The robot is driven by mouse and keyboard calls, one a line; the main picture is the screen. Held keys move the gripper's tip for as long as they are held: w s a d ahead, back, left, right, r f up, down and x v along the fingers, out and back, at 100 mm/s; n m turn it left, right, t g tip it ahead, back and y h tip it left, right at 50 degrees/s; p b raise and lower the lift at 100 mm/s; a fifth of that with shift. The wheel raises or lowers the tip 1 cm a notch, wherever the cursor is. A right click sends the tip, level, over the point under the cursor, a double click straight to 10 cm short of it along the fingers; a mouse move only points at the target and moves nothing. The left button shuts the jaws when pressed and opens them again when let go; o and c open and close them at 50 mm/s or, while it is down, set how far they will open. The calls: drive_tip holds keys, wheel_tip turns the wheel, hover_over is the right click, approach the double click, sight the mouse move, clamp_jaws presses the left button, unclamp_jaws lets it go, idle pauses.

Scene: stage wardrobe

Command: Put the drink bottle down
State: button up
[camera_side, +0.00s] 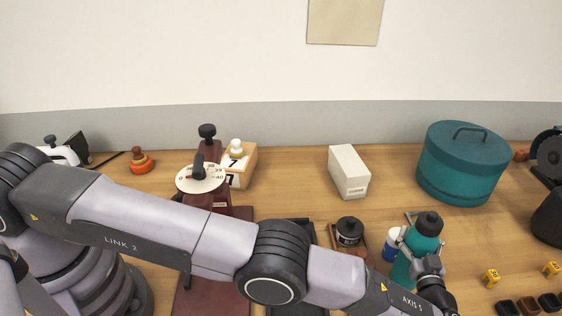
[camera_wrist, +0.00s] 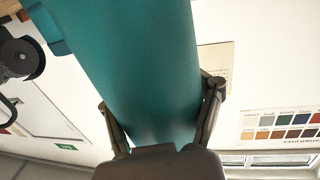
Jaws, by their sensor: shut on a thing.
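The drink bottle (camera_side: 403,268) is teal with a black cap and stands roughly upright at the right front of the table in the side view. My gripper (camera_side: 423,255) is shut on its body. In the wrist view the teal bottle (camera_wrist: 140,60) fills the middle, with a finger of my gripper (camera_wrist: 160,98) against each side. The bottle's lower end is hidden by my arm in the side view, so I cannot tell whether it touches the table.
A blue and white container (camera_side: 391,245) stands close left of the bottle. A dark jar (camera_side: 349,232) is further left. A teal round box (camera_side: 460,165) and a white box (camera_side: 348,172) stand behind. Yellow blocks (camera_side: 491,278) and small dark trays (camera_side: 528,305) lie to the right.

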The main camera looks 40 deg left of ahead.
drive_tip(key=shift+f, duration=0.65)
idle(0.4)
drive_tip(key=o, duration=1.4)
drive_tip(key=shift+o, duration=0.2)
drive_tip(key=shift+f, duration=0.1)
